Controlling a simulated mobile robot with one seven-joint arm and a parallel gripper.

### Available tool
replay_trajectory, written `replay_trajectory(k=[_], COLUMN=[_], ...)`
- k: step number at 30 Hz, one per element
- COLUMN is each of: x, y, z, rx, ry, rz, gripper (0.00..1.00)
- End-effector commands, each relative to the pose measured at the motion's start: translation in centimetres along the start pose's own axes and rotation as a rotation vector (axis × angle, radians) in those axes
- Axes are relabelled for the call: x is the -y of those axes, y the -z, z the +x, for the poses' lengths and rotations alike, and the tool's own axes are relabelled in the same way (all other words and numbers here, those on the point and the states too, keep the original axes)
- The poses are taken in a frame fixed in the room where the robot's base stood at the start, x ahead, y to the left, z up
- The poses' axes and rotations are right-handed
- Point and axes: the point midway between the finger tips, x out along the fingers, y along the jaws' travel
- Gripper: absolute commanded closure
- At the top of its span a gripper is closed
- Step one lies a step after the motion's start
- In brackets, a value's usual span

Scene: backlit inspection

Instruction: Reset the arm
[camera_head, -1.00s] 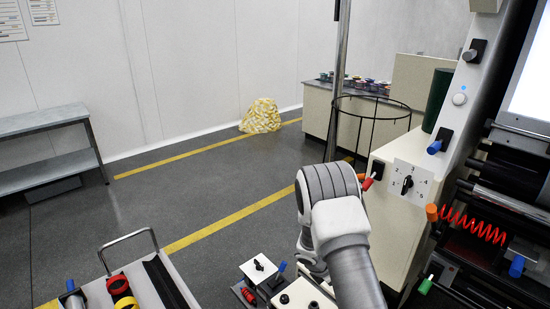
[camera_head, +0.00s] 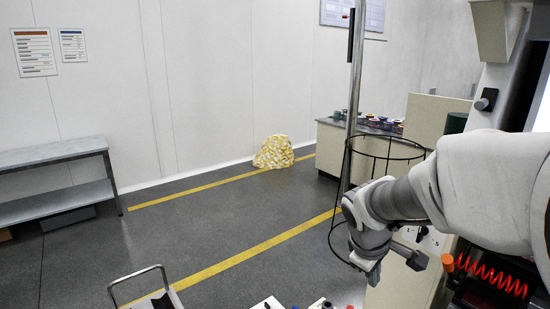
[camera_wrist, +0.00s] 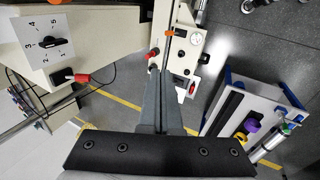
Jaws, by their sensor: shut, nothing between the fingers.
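My arm reaches in from the right edge in the head view, bent at the wrist. My gripper (camera_head: 416,260) is at its end, in front of the cream cabinet with the dial, and is partly hard to make out there. In the wrist view my gripper (camera_wrist: 160,74) shows its two grey fingers pressed together, with nothing between them. The fingers point over a narrow cream panel (camera_wrist: 183,53) with knobs and a red-tipped switch. I cannot tell the exact gap between fingertips and panel.
A black wire hoop stand (camera_head: 385,153) and a metal pole (camera_head: 354,95) stand close behind my wrist. A numbered dial (camera_wrist: 48,42) shows in the wrist view. A red coiled hose (camera_head: 490,277) hangs below my arm. A trolley (camera_wrist: 235,108) holds coloured rolls.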

Motion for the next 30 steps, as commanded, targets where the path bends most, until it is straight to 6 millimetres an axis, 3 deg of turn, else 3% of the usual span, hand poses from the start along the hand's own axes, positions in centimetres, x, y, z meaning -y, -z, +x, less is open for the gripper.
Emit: replay_trajectory(k=[1,6,15,22,30], x=[0.3,2.4,7.2,10.2,11.1], y=[-0.7,-3.1,-6.9,-8.6,-9.0], z=[-1.9,-6.5,-12.7,-14.9,-15.3], rx=[-0.025,-0.088,-0.206,-0.265,-0.279], ry=[0.002,0.034,0.118,0.181,0.201], rz=[0.061,0.261,0.584,0.741,0.782], gripper=[1.0,1.0,1.0,1.0,1.0])
